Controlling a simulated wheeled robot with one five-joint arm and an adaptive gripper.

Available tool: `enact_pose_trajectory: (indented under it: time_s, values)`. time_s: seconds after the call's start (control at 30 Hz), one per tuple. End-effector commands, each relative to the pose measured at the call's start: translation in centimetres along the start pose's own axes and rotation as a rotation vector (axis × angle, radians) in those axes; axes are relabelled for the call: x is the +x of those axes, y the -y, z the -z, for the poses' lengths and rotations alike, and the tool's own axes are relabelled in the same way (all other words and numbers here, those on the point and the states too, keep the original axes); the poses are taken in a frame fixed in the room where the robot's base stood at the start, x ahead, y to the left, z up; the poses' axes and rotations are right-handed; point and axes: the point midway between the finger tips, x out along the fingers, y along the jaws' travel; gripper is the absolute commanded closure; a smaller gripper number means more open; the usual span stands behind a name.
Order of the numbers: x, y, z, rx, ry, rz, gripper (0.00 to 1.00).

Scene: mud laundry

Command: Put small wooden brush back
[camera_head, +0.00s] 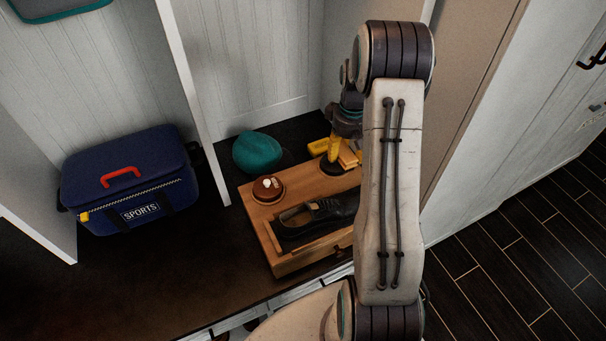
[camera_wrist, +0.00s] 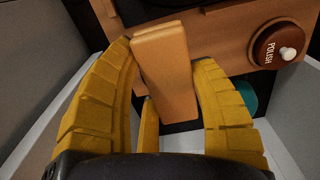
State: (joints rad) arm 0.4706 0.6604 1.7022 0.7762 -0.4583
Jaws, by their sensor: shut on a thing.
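In the head view my gripper (camera_head: 336,152) is over the back right part of the wooden shoe-care box (camera_head: 292,264), partly hidden by my own arm. A bit of the brush (camera_head: 349,158) shows beside the fingers there. I cannot tell whether the brush touches the box. The box also shows in the wrist view (camera_wrist: 222,35).
A dark shoe (camera_head: 325,215) lies in the box, and a round brown polish tin (camera_head: 268,188) sits at its back left. A teal cap (camera_head: 257,152) lies behind the box. A blue sports bag (camera_head: 130,180) stands left, past a white divider (camera_head: 190,95).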

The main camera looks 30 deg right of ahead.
Motion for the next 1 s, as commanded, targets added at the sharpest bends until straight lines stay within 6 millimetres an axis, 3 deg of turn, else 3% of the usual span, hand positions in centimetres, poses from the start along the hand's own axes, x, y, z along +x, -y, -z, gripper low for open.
enact_pose_trajectory:
  time_s: [0.53, 1.0]
  values:
    - [5.6, 7.2, 5.8, -0.012, 0.002, 0.001, 0.76]
    - [7.4, 8.7, 7.0, -0.009, 0.002, 0.001, 0.76]
